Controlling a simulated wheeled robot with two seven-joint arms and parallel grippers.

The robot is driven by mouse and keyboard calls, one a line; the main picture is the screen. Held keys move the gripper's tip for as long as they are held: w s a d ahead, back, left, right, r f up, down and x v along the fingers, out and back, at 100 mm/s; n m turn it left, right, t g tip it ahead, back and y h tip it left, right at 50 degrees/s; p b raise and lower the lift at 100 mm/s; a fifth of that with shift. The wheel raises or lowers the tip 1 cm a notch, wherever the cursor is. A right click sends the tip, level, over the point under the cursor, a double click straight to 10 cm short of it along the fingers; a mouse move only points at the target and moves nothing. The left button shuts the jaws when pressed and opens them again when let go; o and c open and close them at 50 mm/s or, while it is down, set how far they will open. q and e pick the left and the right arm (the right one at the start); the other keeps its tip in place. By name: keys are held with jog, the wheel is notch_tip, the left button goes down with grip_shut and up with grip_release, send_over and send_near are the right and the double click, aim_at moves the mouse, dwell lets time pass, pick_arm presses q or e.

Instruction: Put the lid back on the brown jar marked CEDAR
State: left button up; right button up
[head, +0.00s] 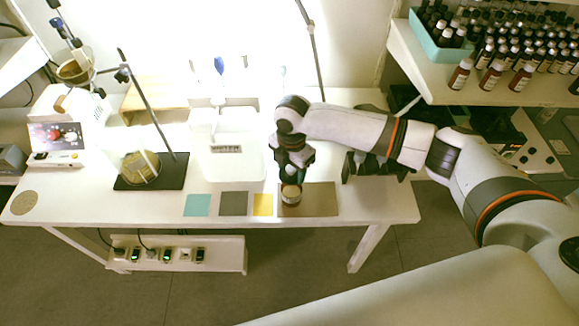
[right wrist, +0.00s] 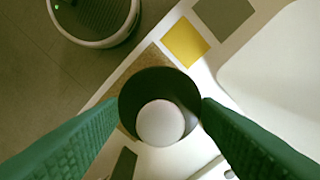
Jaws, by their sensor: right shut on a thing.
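The brown jar (head: 291,197), with a pale label band, stands on the brown mat (head: 322,198) near the table's front edge; its lettering is too small to read. My right gripper (head: 291,176) points down right over the jar. In the right wrist view, its green fingers (right wrist: 158,108) are shut on a dark round piece with a pale round knob, which looks like the lid (right wrist: 160,124). The lid is mostly hidden in the head view, and I cannot tell whether it touches the jar. My left gripper is not in view.
Teal (head: 197,205), grey (head: 233,203) and yellow (head: 263,204) squares lie left of the mat. A white basin (head: 235,165) stands behind them. A dark stand (head: 150,172) is at the left. A shelf at the upper right holds many small bottles (head: 460,75).

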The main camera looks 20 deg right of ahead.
aim_at(292, 177)
jog(key=shift+d+f+b, duration=0.2)
jog(key=shift+f+b, duration=0.75)
jog(key=shift+f, duration=0.05)
notch_tip(292, 177, down, 2)
jog(key=shift+a+f+b, duration=0.1)
jog(key=shift+b, duration=1.15)
jog(key=shift+f, duration=0.2)
jog(key=shift+f+b, duration=0.4)
jog(key=shift+f, duration=0.45)
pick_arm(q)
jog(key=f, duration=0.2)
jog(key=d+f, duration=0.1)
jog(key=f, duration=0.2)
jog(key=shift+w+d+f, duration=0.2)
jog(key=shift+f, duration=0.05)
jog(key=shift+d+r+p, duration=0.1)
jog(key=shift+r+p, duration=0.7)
pick_arm(e)
jog(key=shift+r, duration=0.1)
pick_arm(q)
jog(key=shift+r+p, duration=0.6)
pick_arm(e)
jog(key=shift+f, duration=0.2)
jog(key=shift+c, duration=0.2)
